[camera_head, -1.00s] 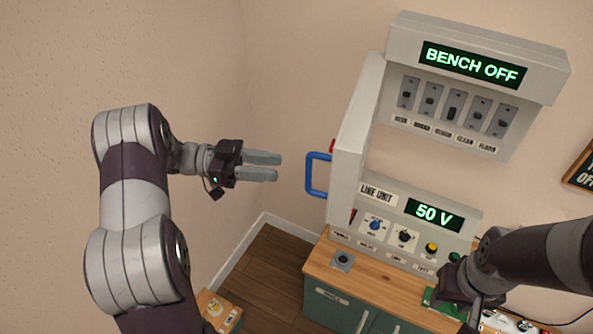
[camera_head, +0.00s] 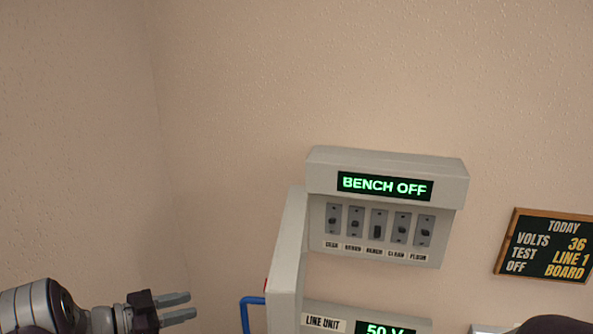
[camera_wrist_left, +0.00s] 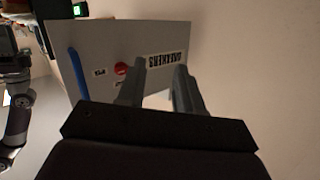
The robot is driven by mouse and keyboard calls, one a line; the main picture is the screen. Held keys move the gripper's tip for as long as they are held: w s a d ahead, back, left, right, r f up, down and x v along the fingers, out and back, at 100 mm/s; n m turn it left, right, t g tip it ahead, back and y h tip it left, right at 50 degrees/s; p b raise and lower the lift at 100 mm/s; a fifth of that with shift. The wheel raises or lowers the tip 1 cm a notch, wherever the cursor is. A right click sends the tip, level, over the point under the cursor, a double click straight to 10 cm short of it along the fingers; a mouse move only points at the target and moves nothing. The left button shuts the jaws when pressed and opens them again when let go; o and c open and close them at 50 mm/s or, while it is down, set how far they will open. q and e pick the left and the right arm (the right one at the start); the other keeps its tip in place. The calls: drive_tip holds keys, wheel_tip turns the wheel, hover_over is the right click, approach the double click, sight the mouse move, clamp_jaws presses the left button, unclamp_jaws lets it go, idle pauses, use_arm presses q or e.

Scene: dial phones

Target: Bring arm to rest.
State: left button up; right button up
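My left gripper (camera_head: 178,307) is at the lower left of the head view, with its fingers pointing right. Its two fingers are apart with nothing between them. It is left of the blue handle (camera_head: 250,312) and does not touch it. In the left wrist view the fingers (camera_wrist_left: 160,88) show in front of a grey panel side (camera_wrist_left: 150,45) marked "BREAKERS". A red button (camera_wrist_left: 122,68) and the blue handle (camera_wrist_left: 78,75) are also on that side. Of my right arm, only a dark part shows at the bottom right of the head view; its gripper is out of view.
A breaker box with a "BENCH OFF" display (camera_head: 385,187) and several switches hangs on the wall. Below it is the line unit (camera_head: 323,322), its display cut off. A sign (camera_head: 545,246) reads volts 36, test line 1, off board. The wall above is bare.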

use_arm(q)
drive_tip(key=w+a+f+n+t+y, duration=0.2)
drive_tip(key=w+a+f+n+y, duration=0.15)
drive_tip(key=a+n+y, duration=0.45)
drive_tip(key=s+d+n+g+y+p, duration=0.1)
drive_tip(key=s+n+g+y+p, duration=0.2)
drive_tip(key=s+y, duration=0.4)
drive_tip(key=s+d+r+g+h+p, duration=0.1)
drive_tip(key=s+d+r+g, duration=0.2)
drive_tip(key=s+d, duration=0.5)
drive_tip(key=s+d+r+n+g+h+p, duration=0.1)
drive_tip(key=s+d+r+g+p, duration=0.1)
drive_tip(key=s+d, duration=0.7)
drive_tip(key=shift+s+r+n+g, duration=0.3)
drive_tip(key=shift+s+r+g, duration=0.25)
drive_tip(key=shift+g, duration=0.35)
drive_tip(key=shift+f, duration=0.1)
